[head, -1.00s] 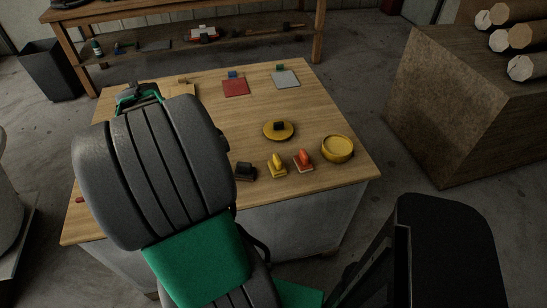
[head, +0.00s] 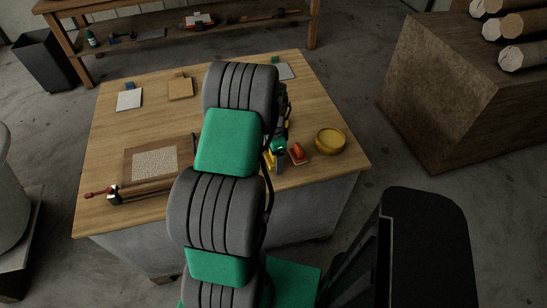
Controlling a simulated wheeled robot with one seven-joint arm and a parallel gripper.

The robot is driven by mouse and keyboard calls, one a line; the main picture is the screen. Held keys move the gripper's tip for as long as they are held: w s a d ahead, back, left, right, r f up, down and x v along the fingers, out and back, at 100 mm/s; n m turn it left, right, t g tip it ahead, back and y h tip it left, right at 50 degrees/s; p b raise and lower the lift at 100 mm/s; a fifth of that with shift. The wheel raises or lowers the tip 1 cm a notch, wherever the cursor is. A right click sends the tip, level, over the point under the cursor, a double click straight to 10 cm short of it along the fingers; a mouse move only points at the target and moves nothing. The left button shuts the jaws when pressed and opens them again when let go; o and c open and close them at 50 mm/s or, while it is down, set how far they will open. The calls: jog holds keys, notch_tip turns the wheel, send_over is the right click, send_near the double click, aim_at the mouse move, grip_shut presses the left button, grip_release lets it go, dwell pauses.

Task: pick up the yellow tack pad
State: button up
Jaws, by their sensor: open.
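The yellow tack pad (head: 267,160) is near the front right of the wooden table. Only a sliver of it shows in the head view, at the left of my gripper. My gripper (head: 278,164) points down right over or beside it, its fingers partly hidden by my arm. It is open; I cannot tell whether it touches the pad or whether the pad lies between the fingers.
An orange-red pad (head: 298,153) stands close to the right of my gripper, and a yellow bowl (head: 330,141) beyond it. A framed tray (head: 155,162) with a red-handled tool (head: 102,193) lies at left. My arm hides the table's middle.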

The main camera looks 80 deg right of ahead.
jog(key=c, duration=1.5)
jog(key=shift+r, duration=0.15)
jog(key=shift+r, duration=0.2)
notch_tip(320, 180, up, 3)
jog(key=shift+b, duration=0.65)
jog(key=a+r+b, duration=0.1)
jog(key=a+r, duration=0.8)
jog(key=a, duration=0.5)
jog(key=shift+w+r+b, duration=0.2)
jog(key=shift+w+b, duration=0.1)
jog(key=shift+w, duration=0.1)
